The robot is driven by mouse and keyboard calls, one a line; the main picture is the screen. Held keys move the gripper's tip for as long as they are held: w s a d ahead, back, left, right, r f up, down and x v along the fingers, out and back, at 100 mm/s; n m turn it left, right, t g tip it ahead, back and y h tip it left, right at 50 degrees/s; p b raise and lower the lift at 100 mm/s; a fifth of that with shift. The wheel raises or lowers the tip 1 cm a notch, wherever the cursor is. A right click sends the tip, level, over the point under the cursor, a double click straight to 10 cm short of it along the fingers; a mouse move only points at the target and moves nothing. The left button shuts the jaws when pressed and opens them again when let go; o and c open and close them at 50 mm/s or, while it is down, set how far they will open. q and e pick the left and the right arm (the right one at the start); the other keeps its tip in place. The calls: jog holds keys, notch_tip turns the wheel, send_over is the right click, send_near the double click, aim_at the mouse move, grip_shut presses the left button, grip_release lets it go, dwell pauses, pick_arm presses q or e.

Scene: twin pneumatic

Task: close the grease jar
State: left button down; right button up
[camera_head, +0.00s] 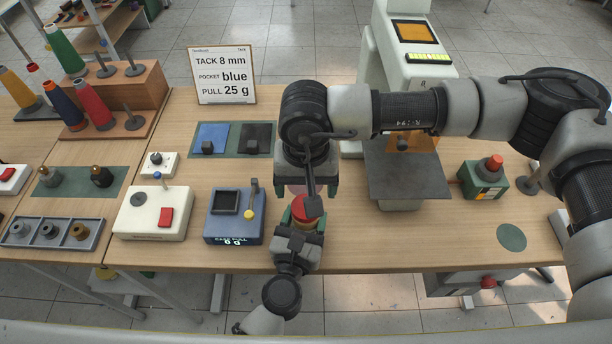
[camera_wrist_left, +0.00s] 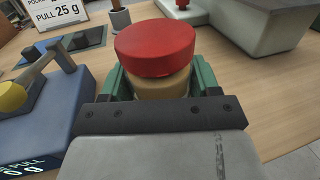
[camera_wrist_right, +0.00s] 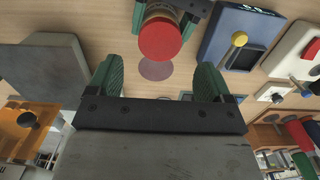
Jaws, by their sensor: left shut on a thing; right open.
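The grease jar (camera_wrist_left: 162,82) has a tan body with a wide red lid (camera_wrist_left: 155,47) resting on top. I cannot tell whether the lid is screwed down. My left gripper (camera_wrist_left: 160,85) is shut around the jar body, its green fingers on either side below the lid. In the head view the red lid (camera_head: 305,207) shows between the arms, with the body mostly hidden. My right gripper (camera_head: 310,187) is open and empty, pointing down just behind the jar. In the right wrist view the lid (camera_wrist_right: 160,39) lies beyond the open fingers, apart from them.
A pink disc (camera_wrist_right: 156,69) marks the table beside the jar. A blue pull gauge (camera_head: 235,215) stands close on the left. A white machine with a grey plate (camera_head: 408,178) is on the right. A sign (camera_head: 222,76) stands behind.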

notch_tip(320, 180, down, 6)
jog(key=shift+f, duration=0.1)
dwell(0.4)
